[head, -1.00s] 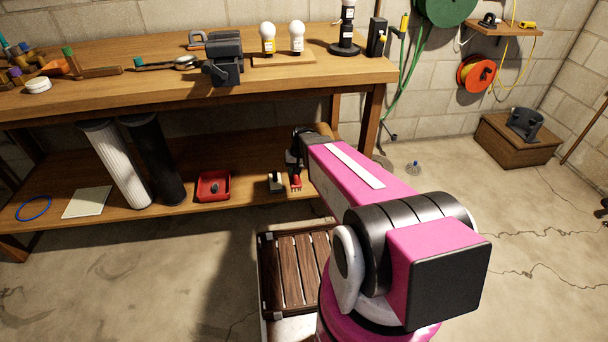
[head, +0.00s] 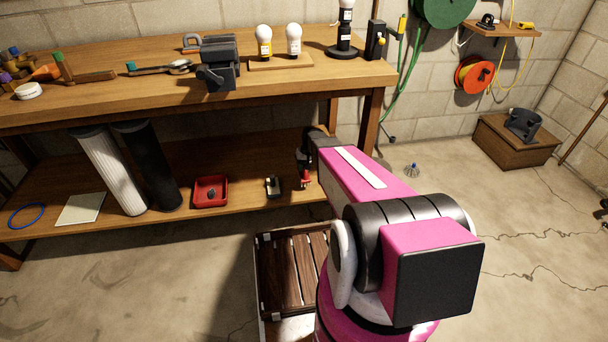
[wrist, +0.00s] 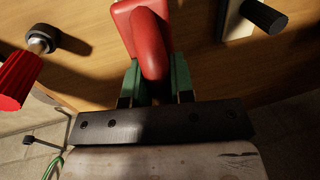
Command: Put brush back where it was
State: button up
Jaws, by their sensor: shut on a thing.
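My gripper (wrist: 155,85) is shut on a red thing (wrist: 150,45), which looks like the brush. It has a flat red block and a rounded red grip between the green-lined fingers. Its bristles are hidden in the wrist view. In the head view the brush (head: 305,182) is a small dark red shape below my gripper (head: 306,165), over the right part of the bench's lower shelf (head: 240,172). I cannot tell whether it touches the shelf.
A small block with a black knob (head: 273,187) stands just left of the brush; it also shows in the wrist view (wrist: 262,15). A red tray (head: 211,192) is farther left. A red ribbed handle (wrist: 15,80) is at the wrist view's left. A slatted wooden piece (head: 290,268) is below.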

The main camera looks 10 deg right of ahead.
aim_at(304, 174)
jog(key=shift+f, duration=2)
jog(key=shift+f, duration=0.15)
jog(key=o, duration=0.8)
notch_tip(304, 174, up, 12)
jog(key=d, duration=0.2)
jog(key=s+r, duration=0.3)
jog(key=s, duration=0.4)
jog(key=s+a+r+h, duration=0.1)
jog(key=s+r, duration=0.2)
jog(key=s, duration=0.4)
jog(key=s+a+r+h, duration=0.1)
jog(key=s+r, duration=0.2)
jog(key=s, duration=0.4)
jog(key=shift+r, duration=0.2)
